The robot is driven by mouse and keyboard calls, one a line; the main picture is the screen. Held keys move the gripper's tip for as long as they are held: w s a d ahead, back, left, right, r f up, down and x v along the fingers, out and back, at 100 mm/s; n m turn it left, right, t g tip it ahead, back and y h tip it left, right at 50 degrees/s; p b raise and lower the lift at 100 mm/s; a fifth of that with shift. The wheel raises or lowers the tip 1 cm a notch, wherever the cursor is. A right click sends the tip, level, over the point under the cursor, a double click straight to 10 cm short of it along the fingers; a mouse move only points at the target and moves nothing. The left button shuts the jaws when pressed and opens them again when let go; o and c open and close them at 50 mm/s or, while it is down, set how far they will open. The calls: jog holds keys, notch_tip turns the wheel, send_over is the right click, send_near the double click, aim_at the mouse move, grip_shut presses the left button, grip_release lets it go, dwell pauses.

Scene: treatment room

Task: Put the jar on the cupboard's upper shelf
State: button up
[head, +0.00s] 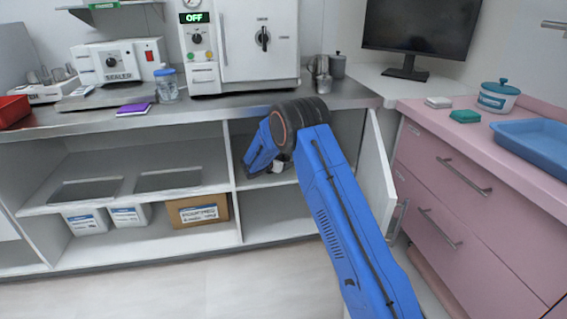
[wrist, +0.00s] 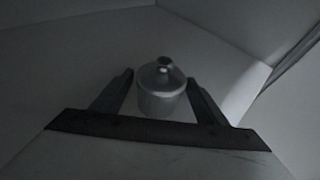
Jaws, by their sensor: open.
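In the wrist view a grey metallic jar (wrist: 161,103) with a knobbed lid stands upright on a pale surface inside the cupboard. My gripper (wrist: 160,77) is open, with one dark finger on each side of the jar; I cannot tell whether either finger touches it. In the head view my blue arm reaches into the right bay of the open cupboard (head: 234,190), at the height of its upper shelf (head: 285,179). My gripper and the jar are largely hidden there behind the arm.
The cupboard door (head: 375,165) stands open right of my arm, close to the pink drawers (head: 465,185). The countertop (head: 240,108) lies above the bay. The left bay's lower level holds white boxes (head: 86,222) and a cardboard box (head: 198,211). A grey lidded pot (head: 337,67) stands on the counter.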

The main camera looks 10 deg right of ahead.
jog(key=v, duration=1.2)
